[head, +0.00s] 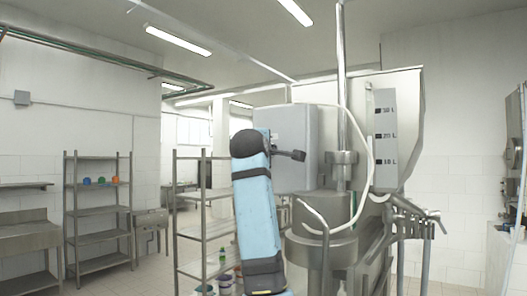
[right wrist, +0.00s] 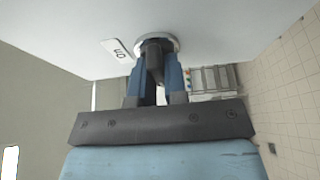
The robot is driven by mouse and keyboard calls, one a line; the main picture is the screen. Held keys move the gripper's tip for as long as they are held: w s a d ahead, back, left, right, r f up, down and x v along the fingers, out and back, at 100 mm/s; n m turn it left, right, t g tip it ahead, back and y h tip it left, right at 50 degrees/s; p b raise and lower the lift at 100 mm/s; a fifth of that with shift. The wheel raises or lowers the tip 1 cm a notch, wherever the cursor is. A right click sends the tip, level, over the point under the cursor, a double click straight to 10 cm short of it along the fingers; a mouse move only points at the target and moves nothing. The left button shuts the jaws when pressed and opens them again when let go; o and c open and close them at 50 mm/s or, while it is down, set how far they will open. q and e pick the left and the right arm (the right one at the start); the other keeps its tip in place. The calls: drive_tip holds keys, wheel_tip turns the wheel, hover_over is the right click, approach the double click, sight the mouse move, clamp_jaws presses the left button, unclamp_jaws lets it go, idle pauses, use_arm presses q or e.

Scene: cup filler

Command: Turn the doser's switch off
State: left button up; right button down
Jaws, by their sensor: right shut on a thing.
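In the right wrist view, my right gripper (right wrist: 155,84) has its two blue fingers around the dark switch knob (right wrist: 152,52) and is shut on it. The knob sits in a round silver ring on a pale panel. A small white label (right wrist: 118,50) with dark marks lies left of the ring; I cannot read it surely. In the head view, my blue arm rises in front of the doser's grey box (head: 290,122). A dark piece sticks out beside the arm's black joint; I cannot tell if it is gripper or switch. My left gripper is not in view.
The doser's steel body (head: 322,248), with a tall post and white hose, stands right of my arm. A grey panel with several dark marks (head: 385,140) is beside it. A metal rack (head: 202,225) stands left of my arm, and shelves (head: 98,210) are farther left.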

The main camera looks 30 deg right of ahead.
drive_tip(key=c, duration=1.2)
unclamp_jaws()
drive_tip(key=shift+o, duration=0.2)
drive_tip(key=shift+a, duration=0.1)
drive_tip(key=b+v, duration=0.4)
drive_tip(key=v, duration=0.9)
drive_tip(key=shift+s+a, duration=0.2)
drive_tip(key=shift+s, duration=0.1)
drive_tip(key=shift+w, duration=0.1)
